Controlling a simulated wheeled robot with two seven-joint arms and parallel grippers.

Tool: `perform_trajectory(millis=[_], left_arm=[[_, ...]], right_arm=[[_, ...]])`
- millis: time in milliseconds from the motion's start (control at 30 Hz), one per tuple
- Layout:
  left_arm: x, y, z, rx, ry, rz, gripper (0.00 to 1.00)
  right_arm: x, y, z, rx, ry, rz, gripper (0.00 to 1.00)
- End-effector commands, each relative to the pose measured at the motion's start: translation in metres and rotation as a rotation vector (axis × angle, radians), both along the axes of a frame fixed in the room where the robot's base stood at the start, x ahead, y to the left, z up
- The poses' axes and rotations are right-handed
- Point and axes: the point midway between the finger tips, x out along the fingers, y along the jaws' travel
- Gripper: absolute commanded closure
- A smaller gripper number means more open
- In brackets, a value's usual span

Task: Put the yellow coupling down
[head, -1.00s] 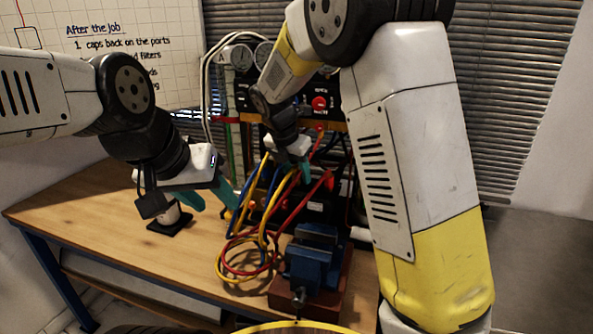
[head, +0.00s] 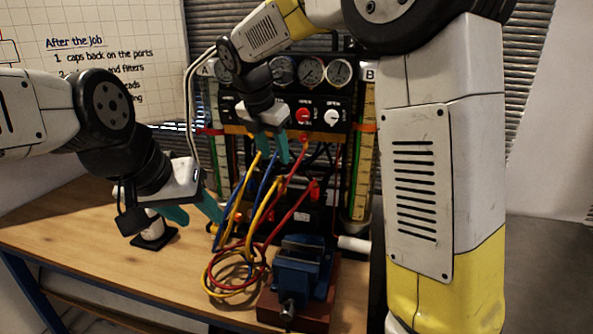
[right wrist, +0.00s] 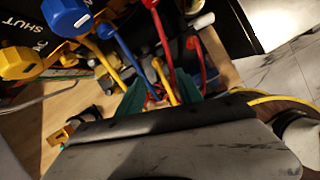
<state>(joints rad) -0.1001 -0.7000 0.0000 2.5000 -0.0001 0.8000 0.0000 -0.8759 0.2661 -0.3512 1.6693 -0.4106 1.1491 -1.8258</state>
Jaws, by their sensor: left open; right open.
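A yellow coupling (head: 279,180) on a yellow hose shows just below my right gripper (head: 282,158) in the head view, in front of the panel. In the right wrist view the yellow hose end (right wrist: 158,66) lies between the green fingers of my right gripper (right wrist: 161,88), which are apart. I cannot tell whether they touch it or what it rests on. Another yellow end (right wrist: 22,62) is large at the upper left, beside a blue one (right wrist: 65,16), at the panel. My left gripper (head: 203,216) is open and empty over the bench at the left.
A red coupling (head: 315,188) is right of the yellow one. The gauge panel (head: 325,105) stands behind. The left bench is mostly clear.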

Motion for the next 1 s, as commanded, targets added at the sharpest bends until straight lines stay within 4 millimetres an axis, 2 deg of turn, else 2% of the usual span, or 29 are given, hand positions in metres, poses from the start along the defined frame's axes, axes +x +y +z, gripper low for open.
perform_trajectory(millis=[167, 300, 433, 600, 700, 833, 1000], left_arm=[[0.0, 0.0, 0.0, 0.0, 0.0, 0.0, 0.53], [0.0, 0.0, 0.0, 0.0, 0.0, 0.0, 0.53], [0.0, 0.0, 0.0, 0.0, 0.0, 0.0, 0.53], [0.0, 0.0, 0.0, 0.0, 0.0, 0.0, 0.53], [0.0, 0.0, 0.0, 0.0, 0.0, 0.0, 0.53], [0.0, 0.0, 0.0, 0.0, 0.0, 0.0, 0.53], [0.0, 0.0, 0.0, 0.0, 0.0, 0.0, 0.53]], right_arm=[[-0.036, -0.06, 0.007, 0.272, -0.028, -0.42, 0.57], [-0.087, -0.106, 0.009, 0.555, -0.05, -0.912, 0.57], [-0.138, -0.134, 0.006, 0.795, -0.067, -1.373, 0.57], [-0.192, -0.152, -0.006, 1.043, -0.085, -1.881, 0.57], [-0.21, -0.156, -0.014, 1.137, -0.091, -2.079, 0.57], [-0.221, -0.158, -0.02, 1.199, -0.093, -2.21, 0.57], [-0.223, -0.158, -0.021, 1.21, -0.092, -2.239, 0.57]])
